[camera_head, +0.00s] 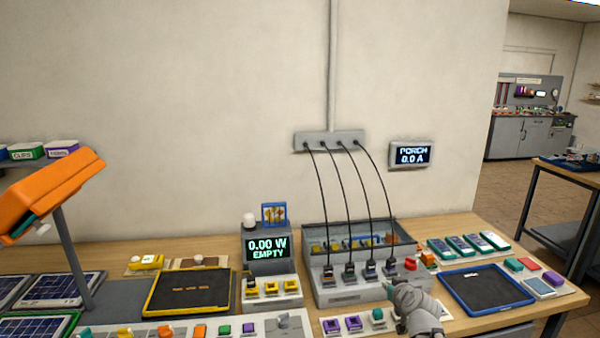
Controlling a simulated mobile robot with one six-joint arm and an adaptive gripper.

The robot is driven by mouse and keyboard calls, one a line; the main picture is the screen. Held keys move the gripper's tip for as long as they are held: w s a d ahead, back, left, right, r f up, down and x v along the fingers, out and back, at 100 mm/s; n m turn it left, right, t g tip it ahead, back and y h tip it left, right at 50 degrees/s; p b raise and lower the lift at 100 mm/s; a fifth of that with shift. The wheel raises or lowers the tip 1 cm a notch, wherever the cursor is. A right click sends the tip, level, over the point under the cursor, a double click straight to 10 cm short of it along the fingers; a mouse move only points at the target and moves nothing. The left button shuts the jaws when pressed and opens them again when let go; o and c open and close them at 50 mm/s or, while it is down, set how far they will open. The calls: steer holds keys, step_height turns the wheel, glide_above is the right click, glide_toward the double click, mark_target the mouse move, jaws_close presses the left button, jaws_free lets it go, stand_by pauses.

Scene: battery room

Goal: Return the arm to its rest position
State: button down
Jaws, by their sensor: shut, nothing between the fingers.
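My grey arm reaches into the lower right of the head view, over the front of the wooden bench. My gripper (389,287) is at its upper-left end, small in the picture, shut and empty. It shows in front of the right end of a grey charging unit (345,296) with several dark plugs on black cables. A red button (411,264) is just above and right of the gripper. I cannot tell whether the gripper touches anything.
A blue-rimmed tray (530,300) lies right of the arm, a yellow-rimmed tray (150,312) farther left. A display reading 0.00 W EMPTY (267,248) stands mid-bench. An orange lamp-like head (50,195) rises on a post at left. The wall above is mostly clear.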

steer(key=shift+a+f+g, duration=0.3)
steer(key=shift+a+f, duration=0.25)
steer(key=s+a+f+g, duration=0.4)
steer(key=s, duration=0.1)
steer(key=s+a+f+g, duration=0.2)
steer(key=f, duration=0.1)
steer(key=shift+s+a+y, duration=0.25)
steer(key=shift+s+y, duration=0.05)
steer(key=shift+y, duration=0.1)
steer(key=s+f+m+g+h, duration=0.1)
steer(key=s+f+g+h, duration=0.1)
steer(key=s+g, duration=0.4)
steer(key=s+a, duration=0.1)
steer(key=s, duration=0.2)
steer(key=shift+s+f+h, duration=0.3)
steer(key=shift+s+f, duration=0.05)
stand_by(0.7)
